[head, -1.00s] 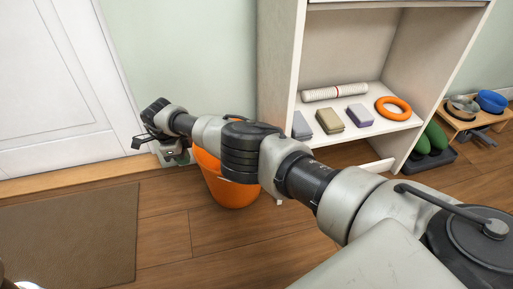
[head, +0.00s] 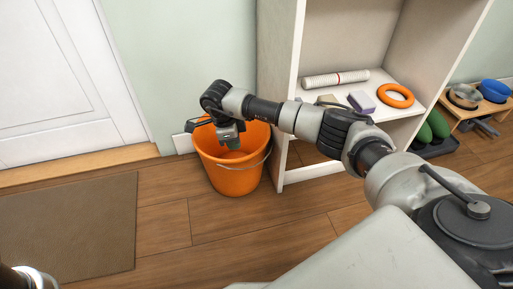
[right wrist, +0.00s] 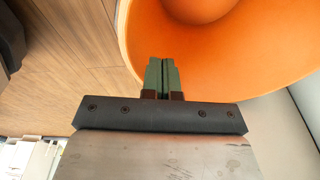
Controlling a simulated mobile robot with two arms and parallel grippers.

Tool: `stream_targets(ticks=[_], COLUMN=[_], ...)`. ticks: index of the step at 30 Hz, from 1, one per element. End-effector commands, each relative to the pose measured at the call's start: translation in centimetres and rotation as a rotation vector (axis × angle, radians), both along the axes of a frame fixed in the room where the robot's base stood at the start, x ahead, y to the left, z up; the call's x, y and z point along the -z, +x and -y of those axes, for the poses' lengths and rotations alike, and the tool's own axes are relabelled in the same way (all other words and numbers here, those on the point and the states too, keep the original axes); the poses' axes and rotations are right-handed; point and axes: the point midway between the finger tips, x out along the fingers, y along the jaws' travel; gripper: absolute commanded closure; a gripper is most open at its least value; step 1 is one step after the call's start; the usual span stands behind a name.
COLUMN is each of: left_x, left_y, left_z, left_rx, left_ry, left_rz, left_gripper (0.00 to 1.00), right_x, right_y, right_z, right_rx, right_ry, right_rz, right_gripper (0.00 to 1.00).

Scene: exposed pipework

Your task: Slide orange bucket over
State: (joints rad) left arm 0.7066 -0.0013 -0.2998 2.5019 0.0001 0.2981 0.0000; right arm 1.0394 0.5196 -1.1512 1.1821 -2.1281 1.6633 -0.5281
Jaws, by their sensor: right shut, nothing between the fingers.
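The orange bucket (head: 232,181) stands upright on the wood floor against the wall, just left of the white shelf unit. Its thin handle hangs over the right side. My right gripper (head: 231,141) points down over the bucket's mouth, overlapping the opening in the head view. In the right wrist view, its green fingertips (right wrist: 162,76) are together with nothing between them. They appear in front of the bucket's orange inside (right wrist: 225,50), near its rim. I cannot tell whether they touch the bucket. My left gripper is not in view.
The white shelf unit (head: 279,105) stands close right of the bucket, holding a white roll (head: 335,79), an orange ring (head: 395,95) and small blocks. A brown mat (head: 70,232) lies left on the floor, before a white door (head: 60,80). The floor in front is clear.

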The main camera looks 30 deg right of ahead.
Motion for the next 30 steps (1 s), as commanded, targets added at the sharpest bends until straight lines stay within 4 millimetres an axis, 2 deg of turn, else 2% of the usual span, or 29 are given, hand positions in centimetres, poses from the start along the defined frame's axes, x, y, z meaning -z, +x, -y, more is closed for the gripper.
stream_targets(ticks=[1, 10, 15, 30], left_x=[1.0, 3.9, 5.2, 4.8], left_y=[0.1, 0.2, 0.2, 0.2], left_z=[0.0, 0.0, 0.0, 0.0], left_rx=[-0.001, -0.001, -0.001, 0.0], left_ry=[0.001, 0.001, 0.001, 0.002], left_rz=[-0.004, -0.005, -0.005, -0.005], left_gripper=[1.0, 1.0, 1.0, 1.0], right_x=[0.6, 0.5, 1.2, 1.9], right_y=[-0.6, -3.3, -3.1, -3.2], right_z=[1.2, 6.5, 6.0, 6.0], right_rx=[0.002, 0.001, -0.001, -0.001], right_ry=[-0.002, -0.002, 0.001, -0.002], right_rz=[-0.001, -0.001, 0.0, -0.006], right_gripper=[1.0, 1.0, 1.0, 1.0])
